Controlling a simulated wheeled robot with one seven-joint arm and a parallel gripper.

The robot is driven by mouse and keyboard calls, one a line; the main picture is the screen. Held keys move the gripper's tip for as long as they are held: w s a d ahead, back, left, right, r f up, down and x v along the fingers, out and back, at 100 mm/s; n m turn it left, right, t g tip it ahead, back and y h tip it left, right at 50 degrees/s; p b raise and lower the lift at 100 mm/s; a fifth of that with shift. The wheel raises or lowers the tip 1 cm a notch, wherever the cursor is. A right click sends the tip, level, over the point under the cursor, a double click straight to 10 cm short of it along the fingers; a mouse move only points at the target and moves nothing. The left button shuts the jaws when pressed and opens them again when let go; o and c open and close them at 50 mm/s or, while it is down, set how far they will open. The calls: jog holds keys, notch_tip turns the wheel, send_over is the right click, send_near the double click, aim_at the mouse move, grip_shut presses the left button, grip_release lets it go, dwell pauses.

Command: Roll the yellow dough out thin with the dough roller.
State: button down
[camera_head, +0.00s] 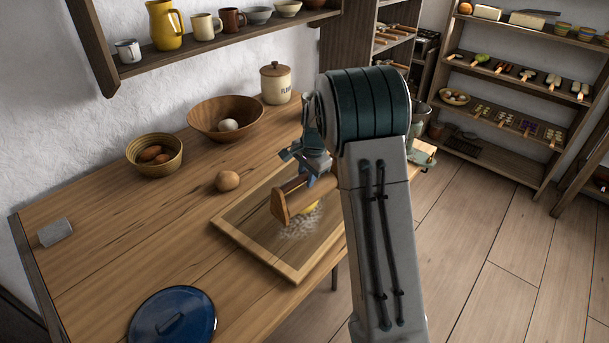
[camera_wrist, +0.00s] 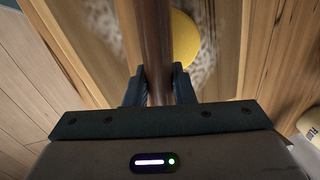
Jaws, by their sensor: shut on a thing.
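The yellow dough (camera_wrist: 185,40) lies on the floured board (camera_head: 257,248); in the wrist view it is rounded and partly hidden behind the roller. In the head view only a small piece of dough (camera_head: 312,208) shows under the roller. The dough roller (camera_head: 281,208) has a wooden end piece and a dark brown bar (camera_wrist: 155,35). My gripper (camera_wrist: 160,85) is shut on that bar, one finger on each side. In the head view my gripper (camera_head: 309,172) is over the board; whether the roller touches the dough I cannot tell.
Flour (camera_head: 298,228) is scattered on the board. A brown round thing (camera_head: 228,181), a basket (camera_head: 155,160), a wooden bowl (camera_head: 208,122) and a flour jar (camera_head: 276,88) stand behind and left. A blue lid (camera_head: 180,316) lies in front. A wall shelf (camera_head: 205,38) hangs above.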

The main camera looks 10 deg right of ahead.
jog(key=shift+f, duration=0.1)
jog(key=w+a+p, duration=0.3)
jog(key=w, duration=0.3)
jog(key=shift+a, duration=0.3)
dwell(0.4)
jog(key=shift+s+d+b, duration=0.45)
jog(key=shift+s+d, duration=0.15)
jog(key=shift+s, duration=0.4)
jog(key=shift+s+d+b, duration=0.45)
jog(key=shift+s+d, duration=0.15)
jog(key=shift+s, duration=0.4)
jog(key=shift+s+d+b, duration=0.45)
jog(key=shift+s+d, duration=0.15)
jog(key=shift+s, duration=0.4)
jog(key=shift+w, duration=0.1)
jog(key=shift+w+a+p, duration=0.6)
jog(key=shift+w, duration=0.35)
notch_tip(320, 180, up, 7)
jog(key=p, duration=0.4)
jog(key=shift+r, duration=0.2)
